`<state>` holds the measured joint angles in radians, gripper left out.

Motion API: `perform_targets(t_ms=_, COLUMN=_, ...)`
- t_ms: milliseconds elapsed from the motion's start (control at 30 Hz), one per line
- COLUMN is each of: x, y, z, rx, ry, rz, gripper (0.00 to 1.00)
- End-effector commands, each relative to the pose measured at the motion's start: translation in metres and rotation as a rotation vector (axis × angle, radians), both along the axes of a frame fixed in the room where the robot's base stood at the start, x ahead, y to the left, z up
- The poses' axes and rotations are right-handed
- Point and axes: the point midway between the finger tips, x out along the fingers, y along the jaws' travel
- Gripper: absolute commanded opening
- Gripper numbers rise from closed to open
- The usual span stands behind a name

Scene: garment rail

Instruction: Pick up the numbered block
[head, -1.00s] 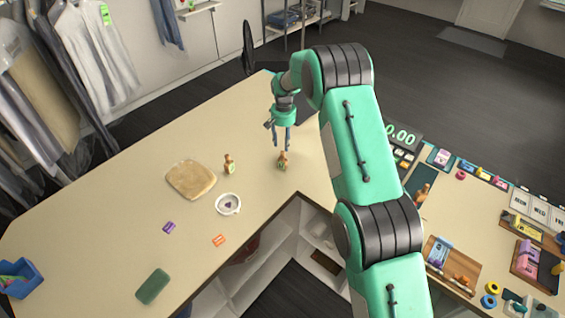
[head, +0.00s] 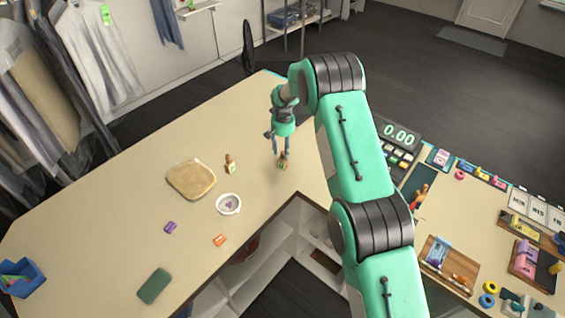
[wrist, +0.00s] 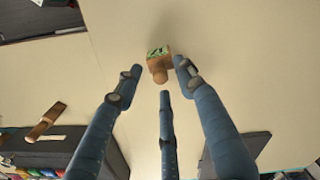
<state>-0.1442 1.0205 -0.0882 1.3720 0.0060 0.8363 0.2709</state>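A small wooden block with a knob and a green-and-black marked face (head: 282,164) stands on the pale counter; it also shows in the wrist view (wrist: 158,62), though its marking is too small to read. My gripper (head: 281,155) points down right over this block. In the wrist view its three blue fingers (wrist: 160,78) are spread, with the block at their tips and nothing clasped. A similar wooden piece with a label (head: 230,164) stands to the left. A purple piece (head: 170,227) and an orange piece (head: 219,240) lie nearer; I cannot read any number on them.
A register display (head: 398,133) and small items crowd the right counter.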

Motion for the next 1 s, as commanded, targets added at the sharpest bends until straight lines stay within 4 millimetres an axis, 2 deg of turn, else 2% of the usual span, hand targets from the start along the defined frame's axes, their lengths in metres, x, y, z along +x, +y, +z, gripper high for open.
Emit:
perform_targets(t_ms=100, x=-0.001, y=0.0, z=-0.012, rx=-0.001, ry=0.002, rz=0.0, gripper=0.39)
perform_targets(t_ms=300, x=-0.001, y=0.001, z=-0.025, rx=0.0, ry=0.0, rz=0.0, gripper=0.39)
perform_targets(t_ms=900, x=-0.001, y=0.001, z=-0.027, rx=0.0, ry=0.0, rz=0.0, gripper=0.39)
perform_targets(t_ms=1000, x=-0.001, y=0.0, z=-0.027, rx=0.0, ry=0.0, rz=0.0, gripper=0.19)
